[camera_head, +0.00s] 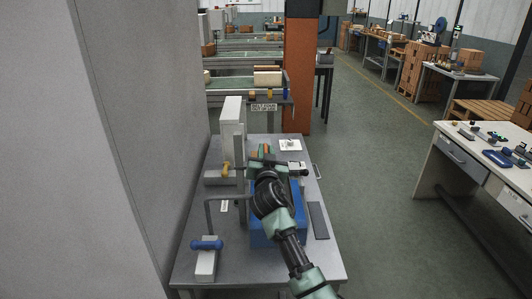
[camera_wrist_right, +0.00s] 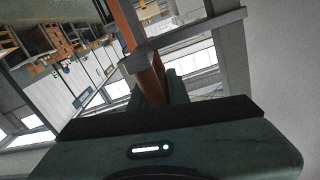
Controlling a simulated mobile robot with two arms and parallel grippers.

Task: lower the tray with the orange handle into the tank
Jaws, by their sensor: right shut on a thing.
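The blue tank (camera_head: 260,238) stands on the grey table, partly covered by my right arm. My right gripper (camera_head: 264,149) is above the far part of the tank, shut on the orange handle (camera_head: 267,148), of which only a small piece shows. In the right wrist view a grey bar (camera_wrist_right: 190,38) crosses close in front of the gripper. The tray below the handle is hidden by my arm, so I cannot tell how deep it sits. My left gripper is not in view.
A dark flat strip (camera_head: 319,220) lies right of the tank. A wall borders the left; a white bench (camera_head: 480,150) stands right.

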